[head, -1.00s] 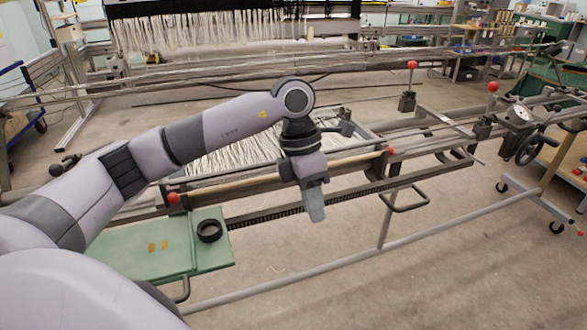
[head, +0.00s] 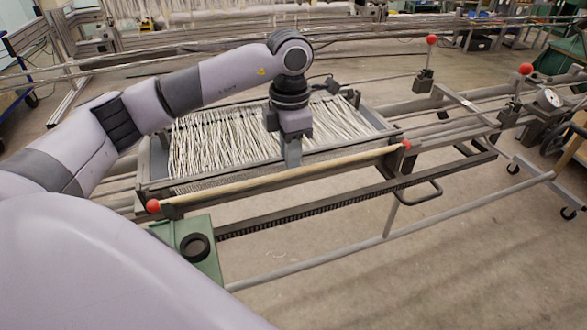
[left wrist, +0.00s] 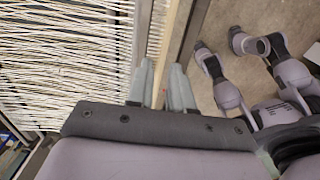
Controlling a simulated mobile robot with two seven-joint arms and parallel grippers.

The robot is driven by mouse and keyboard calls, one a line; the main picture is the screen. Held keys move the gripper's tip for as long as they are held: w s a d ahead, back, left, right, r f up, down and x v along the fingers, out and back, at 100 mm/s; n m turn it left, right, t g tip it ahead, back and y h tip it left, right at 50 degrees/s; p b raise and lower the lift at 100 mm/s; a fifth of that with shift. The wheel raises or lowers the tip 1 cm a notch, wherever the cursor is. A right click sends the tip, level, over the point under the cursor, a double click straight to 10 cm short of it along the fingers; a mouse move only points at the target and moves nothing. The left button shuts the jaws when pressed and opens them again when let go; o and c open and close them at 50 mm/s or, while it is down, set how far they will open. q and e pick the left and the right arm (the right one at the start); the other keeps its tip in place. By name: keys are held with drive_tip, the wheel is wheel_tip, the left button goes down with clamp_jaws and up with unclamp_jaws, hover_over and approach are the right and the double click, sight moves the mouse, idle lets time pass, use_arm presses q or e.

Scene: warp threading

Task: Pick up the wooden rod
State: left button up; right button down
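The wooden rod (head: 240,184) is a long pale stick lying along the front edge of the loom frame. A red ball (head: 153,205) marks its left end and another red ball (head: 406,145) its right end. My left gripper (head: 293,162) points down at the rod's middle stretch, close to it. In the left wrist view the rod (left wrist: 174,36) runs up from the gap between the fingers of my left gripper (left wrist: 161,68). The fingers are apart. The head view does not show clearly whether they touch the rod. My right gripper is not identifiable.
A tray of white warp threads (head: 215,140) lies just behind the rod. A dark toothed rail (head: 300,210) runs in front of it. A green plate with a black ring (head: 195,246) is at the lower left. Open floor (head: 440,270) lies at the lower right.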

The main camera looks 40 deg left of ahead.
sight(294, 170)
use_arm(q)
drive_tip(key=f, duration=0.4)
drive_tip(key=shift+w+d, duration=0.2)
drive_tip(key=shift+w, duration=0.05)
clamp_jaws()
drive_tip(key=shift+r, duration=0.2)
